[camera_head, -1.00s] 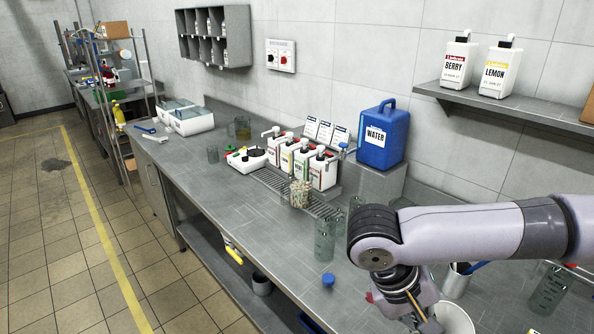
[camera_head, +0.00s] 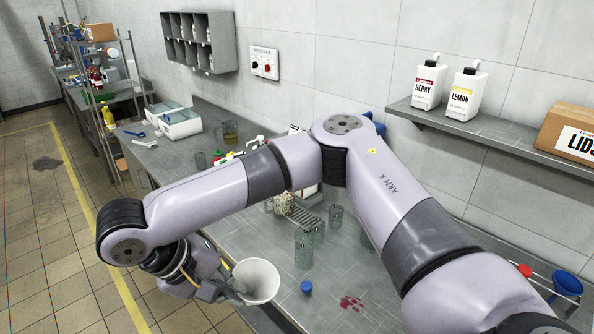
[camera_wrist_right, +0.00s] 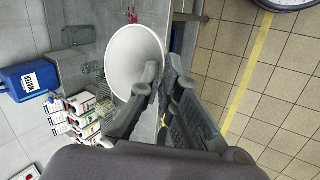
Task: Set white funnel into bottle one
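A white funnel (camera_head: 256,280) is held at the front edge of the counter, its wide mouth toward the head camera. My right gripper (camera_head: 232,284) is shut on the funnel's rim. In the right wrist view the two fingertips (camera_wrist_right: 160,74) pinch the edge of the funnel (camera_wrist_right: 132,58). The funnel's narrow end is hidden. A clear, tall container (camera_head: 303,248) stands upright on the counter to the right of the funnel, apart from it. Other clear vessels (camera_head: 335,216) stand behind it. No label shows which is bottle one. My left gripper is not in view.
A blue cap (camera_head: 306,288) and a red spill (camera_head: 350,303) are on the counter. A blue funnel (camera_head: 567,286) is at the far right. My right arm hides much of the counter's middle. The floor aisle (camera_head: 60,240) at left is clear.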

